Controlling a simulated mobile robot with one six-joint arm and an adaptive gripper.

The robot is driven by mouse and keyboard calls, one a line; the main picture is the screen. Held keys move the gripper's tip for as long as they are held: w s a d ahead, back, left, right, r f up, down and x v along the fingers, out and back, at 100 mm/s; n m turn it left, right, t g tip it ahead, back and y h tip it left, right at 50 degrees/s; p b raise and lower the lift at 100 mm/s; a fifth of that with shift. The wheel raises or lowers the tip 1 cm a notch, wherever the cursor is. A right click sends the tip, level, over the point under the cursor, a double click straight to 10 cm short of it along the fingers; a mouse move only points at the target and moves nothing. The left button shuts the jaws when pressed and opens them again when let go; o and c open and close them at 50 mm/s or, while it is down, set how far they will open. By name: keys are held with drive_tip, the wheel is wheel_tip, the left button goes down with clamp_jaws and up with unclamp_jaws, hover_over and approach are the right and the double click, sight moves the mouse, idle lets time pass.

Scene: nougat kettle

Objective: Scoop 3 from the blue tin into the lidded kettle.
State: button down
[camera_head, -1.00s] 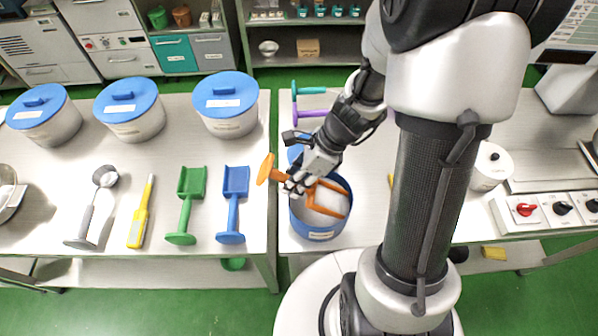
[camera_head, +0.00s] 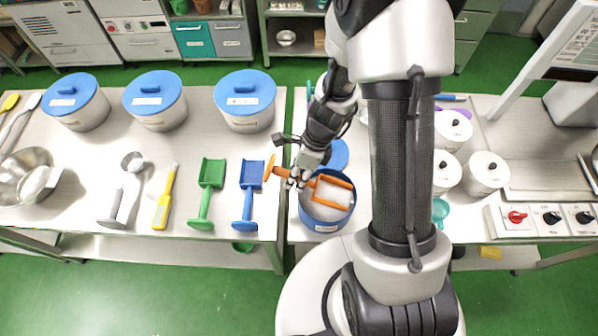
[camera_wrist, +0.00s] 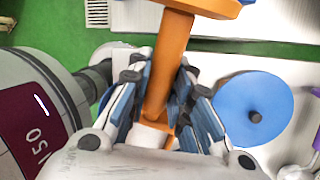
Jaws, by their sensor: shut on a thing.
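My gripper (camera_head: 298,178) is shut on the handle of an orange scoop (camera_head: 283,173). In the wrist view the orange handle (camera_wrist: 168,65) runs between the fingers (camera_wrist: 155,100). The scoop's head is over the mouth of the open blue tin (camera_head: 322,227), with white material inside its orange rim; whether it touches the tin's white contents I cannot tell. A blue lid (camera_head: 339,152) lies behind the tin. White lidded pots with black knobs (camera_head: 486,172) (camera_head: 446,176) (camera_head: 453,128) stand right of my arm; which one is the kettle I cannot tell.
Blue-lidded white tubs (camera_head: 244,108) line the left table's back. A green scoop (camera_head: 207,190), blue scoop (camera_head: 248,190), yellow tool (camera_head: 164,200) and metal ladle (camera_head: 122,190) lie before them. A metal bowl (camera_head: 25,172) is far left. A knob panel (camera_head: 545,218) is at right.

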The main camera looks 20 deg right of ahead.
sight(287, 172)
drive_tip(key=shift+w+a+r+g+h+p, duration=0.4)
drive_tip(key=shift+w+a+r+h+p, duration=0.25)
drive_tip(key=shift+p, duration=4.2)
drive_tip(key=a+h+p, duration=0.1)
drive_tip(key=p, duration=0.5)
drive_tip(key=shift+p, duration=0.4)
drive_tip(key=r+p, duration=0.1)
drive_tip(key=p, duration=0.1)
drive_tip(key=r+p, duration=0.1)
drive_tip(key=p, duration=0.1)
drive_tip(key=shift+w+a+r+g, duration=0.2)
drive_tip(key=shift+r+g, duration=0.1)
drive_tip(key=shift+r, duration=0.1)
drive_tip(key=shift+a+r+h+p, duration=0.15)
drive_tip(key=shift+r+h+p, duration=0.1)
drive_tip(key=shift+r+p, duration=0.75)
drive_tip(key=shift+r+b, duration=0.2)
drive_tip(key=shift+b, duration=0.1)
